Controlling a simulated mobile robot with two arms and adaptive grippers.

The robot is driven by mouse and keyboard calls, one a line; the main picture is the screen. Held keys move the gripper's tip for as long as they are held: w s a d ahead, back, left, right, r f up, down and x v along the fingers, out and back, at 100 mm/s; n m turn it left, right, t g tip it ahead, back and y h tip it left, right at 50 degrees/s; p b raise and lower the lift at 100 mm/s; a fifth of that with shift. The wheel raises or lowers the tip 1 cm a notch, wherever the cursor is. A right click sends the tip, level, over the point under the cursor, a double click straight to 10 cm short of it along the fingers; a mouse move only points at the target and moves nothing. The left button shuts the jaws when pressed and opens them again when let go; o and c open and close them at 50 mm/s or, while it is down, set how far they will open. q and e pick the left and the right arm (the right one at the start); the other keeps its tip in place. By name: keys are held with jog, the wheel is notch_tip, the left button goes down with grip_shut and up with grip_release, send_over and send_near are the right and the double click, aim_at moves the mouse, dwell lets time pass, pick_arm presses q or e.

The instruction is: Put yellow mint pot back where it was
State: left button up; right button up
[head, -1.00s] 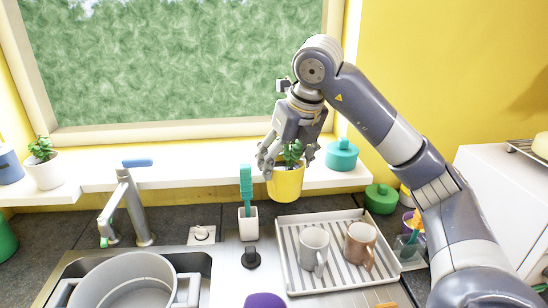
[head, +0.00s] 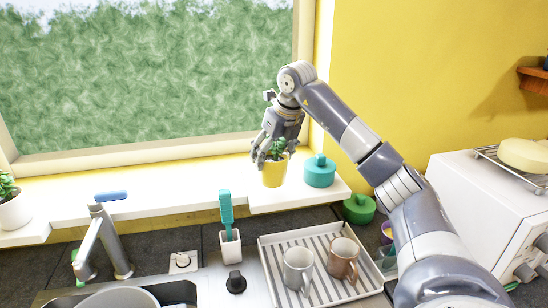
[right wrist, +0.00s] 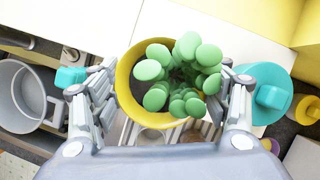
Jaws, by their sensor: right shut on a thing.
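The yellow mint pot (head: 273,174) with its green plant shows at the windowsill (head: 225,178), left of a teal lidded pot (head: 319,174). My right gripper (head: 269,155) is shut on the yellow pot, coming from above and behind. The pot is upright over the white sill; I cannot tell whether its base touches it. In the right wrist view, the yellow rim (right wrist: 124,85) and green leaves lie between the two fingers (right wrist: 160,100). My left gripper is not in view.
A white potted plant (head: 15,208) stands at the sill's left end, with bare sill between. Below are a tap (head: 108,240), a brush in a white holder (head: 229,240) and a dish rack (head: 325,287) with two mugs. A green lidded pot (head: 359,209) stands right.

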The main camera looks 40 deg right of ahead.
aim_at(274, 160)
jog(key=shift+w+d+r, duration=0.1)
jog(key=shift+w+d, duration=0.05)
jog(key=shift+d, duration=0.1)
jog(key=shift+w+d+p, duration=0.25)
jog(key=shift+d+p, duration=0.1)
jog(key=shift+d, duration=0.1)
notch_tip(274, 160, down, 3)
jog(key=shift+r+p, duration=0.1)
jog(key=shift+p, duration=0.4)
jog(key=shift+f, duration=0.4)
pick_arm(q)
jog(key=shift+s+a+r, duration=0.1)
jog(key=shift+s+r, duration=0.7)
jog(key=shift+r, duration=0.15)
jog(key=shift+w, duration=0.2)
pick_arm(e)
jog(key=shift+f, duration=0.15)
jog(key=o, duration=1.6)
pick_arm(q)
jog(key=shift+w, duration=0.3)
pick_arm(e)
jog(key=shift+s+a, duration=0.1)
